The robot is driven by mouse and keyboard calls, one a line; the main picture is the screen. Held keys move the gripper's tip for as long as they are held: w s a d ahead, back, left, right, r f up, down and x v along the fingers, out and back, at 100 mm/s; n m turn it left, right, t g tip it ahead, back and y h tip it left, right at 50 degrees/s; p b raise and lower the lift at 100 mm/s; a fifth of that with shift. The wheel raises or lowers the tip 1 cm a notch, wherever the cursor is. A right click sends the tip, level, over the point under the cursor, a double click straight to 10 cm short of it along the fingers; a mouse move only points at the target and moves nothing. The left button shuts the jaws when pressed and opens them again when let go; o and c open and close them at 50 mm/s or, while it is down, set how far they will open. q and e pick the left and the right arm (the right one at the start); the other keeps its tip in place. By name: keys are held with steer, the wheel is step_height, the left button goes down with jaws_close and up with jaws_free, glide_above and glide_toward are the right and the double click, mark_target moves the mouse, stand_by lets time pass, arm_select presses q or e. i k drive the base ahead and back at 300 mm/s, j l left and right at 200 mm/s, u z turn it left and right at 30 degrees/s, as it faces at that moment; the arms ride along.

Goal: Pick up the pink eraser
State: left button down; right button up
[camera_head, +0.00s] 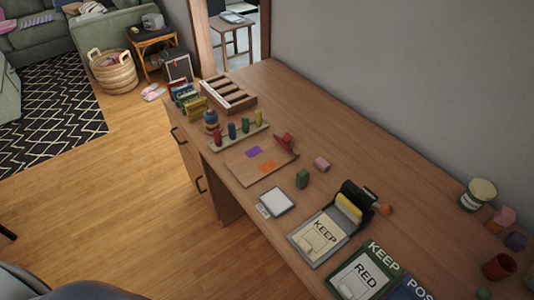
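A small pink block (322,163), which looks like the pink eraser, lies on the long wooden desk (350,135). It sits behind a green block (302,178) and to the right of a red object (286,142), apart from both. Its top and near side show, and nothing covers it. Neither of my grippers shows in this view.
A black roller-like tool (358,196) with a yellow part, a KEEP board (305,246) and a white-topped pad (276,202) lie nearby. A peg board (238,136) and wooden rack (229,98) stand farther left. A grey wall borders the desk's back. Bare desktop surrounds the pink block.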

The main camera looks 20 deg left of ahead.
mark_target(320, 162)
steer(key=i+j+z, duration=0.15)
steer(key=j+z, duration=0.65)
steer(key=j, duration=0.15)
steer(key=j+z, duration=0.35)
steer(key=j, duration=0.15)
